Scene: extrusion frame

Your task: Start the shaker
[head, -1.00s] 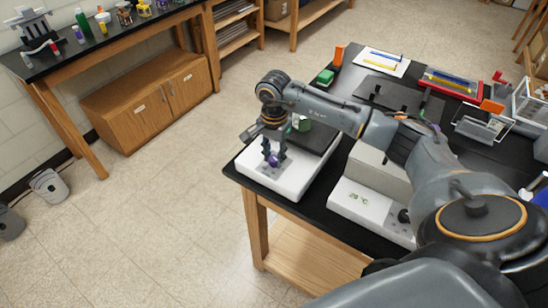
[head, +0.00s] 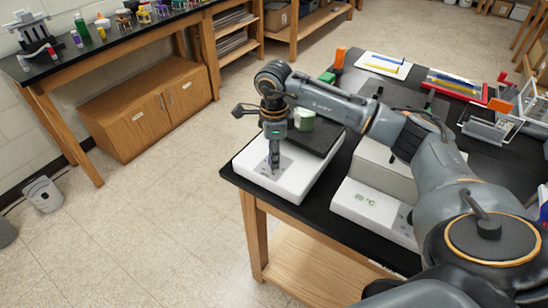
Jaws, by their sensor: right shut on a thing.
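The shaker (head: 291,188) is a white box with a dark platform (head: 318,137), standing at the table's near left corner. A green and white container (head: 303,119) stands on the platform, partly hidden by my right arm. My right gripper (head: 274,165) points down at the grey control panel (head: 284,160) on the shaker's front. Its fingers are together, seen edge-on, over the place of the purple knob. The knob is hidden now, and the fingers appear shut on it. My left gripper is out of view.
A second white device (head: 372,203) with a "20 °C" display stands to the right, close beside the shaker. A red tray (head: 458,85), an orange block (head: 339,58) and clear racks stand further back on the black table.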

